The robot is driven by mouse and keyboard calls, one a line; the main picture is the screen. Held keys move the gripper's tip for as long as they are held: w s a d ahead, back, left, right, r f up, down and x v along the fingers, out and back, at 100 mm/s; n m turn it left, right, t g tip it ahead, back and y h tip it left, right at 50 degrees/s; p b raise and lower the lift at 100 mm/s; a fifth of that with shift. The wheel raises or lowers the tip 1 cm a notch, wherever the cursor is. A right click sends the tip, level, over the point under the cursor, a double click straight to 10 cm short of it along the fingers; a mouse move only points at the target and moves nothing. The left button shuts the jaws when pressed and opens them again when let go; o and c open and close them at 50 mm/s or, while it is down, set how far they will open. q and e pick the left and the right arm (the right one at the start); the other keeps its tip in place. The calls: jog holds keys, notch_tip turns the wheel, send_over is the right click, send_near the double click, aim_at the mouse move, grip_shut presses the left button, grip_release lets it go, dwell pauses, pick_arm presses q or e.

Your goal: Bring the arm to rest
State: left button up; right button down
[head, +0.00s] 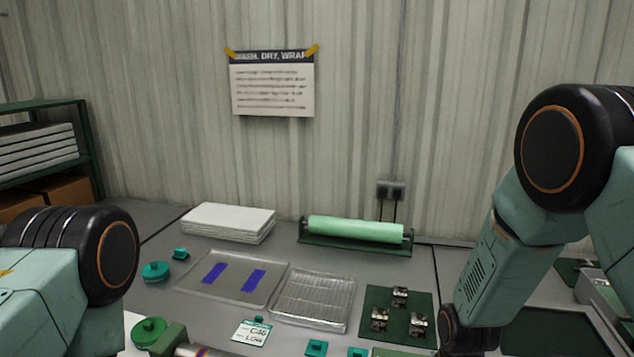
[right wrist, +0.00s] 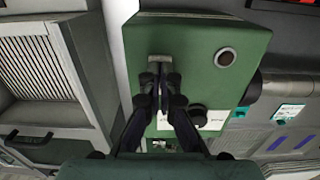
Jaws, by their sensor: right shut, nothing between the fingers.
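My right arm (head: 510,260) comes in from the right in the head view, bent downward, with its gripper below the picture. In the right wrist view my right gripper (right wrist: 163,78) has its dark fingers together with nothing between them. The fingers show in front of a green box (right wrist: 200,50) with a round button, a dark knob and a white label. I cannot tell whether the fingertips touch it. My left arm (head: 60,270) shows at the lower left of the head view; its gripper is out of view.
The grey bench holds a clear tray (head: 190,287) with two blue strips, a ribbed tray (head: 335,322), a green mat (head: 377,298) with metal parts, a green roll (head: 355,229) and a white stack (head: 228,218). In the wrist view a louvred grey unit (right wrist: 35,65) stands left.

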jog(key=shift+r+p, duration=2.9)
jog(key=shift+r, duration=0.45)
notch_tip(320, 180, down, 8)
jog(key=b, duration=0.7)
jog(key=shift+r, duration=0.25)
notch_tip(320, 180, up, 6)
jog(key=p, duration=0.3)
jog(key=shift+f+p, duration=0.15)
jog(key=shift+p, duration=0.15)
notch_tip(320, 180, up, 2)
jog(key=shift+r+p, duration=0.1)
jog(key=shift+p, duration=1)
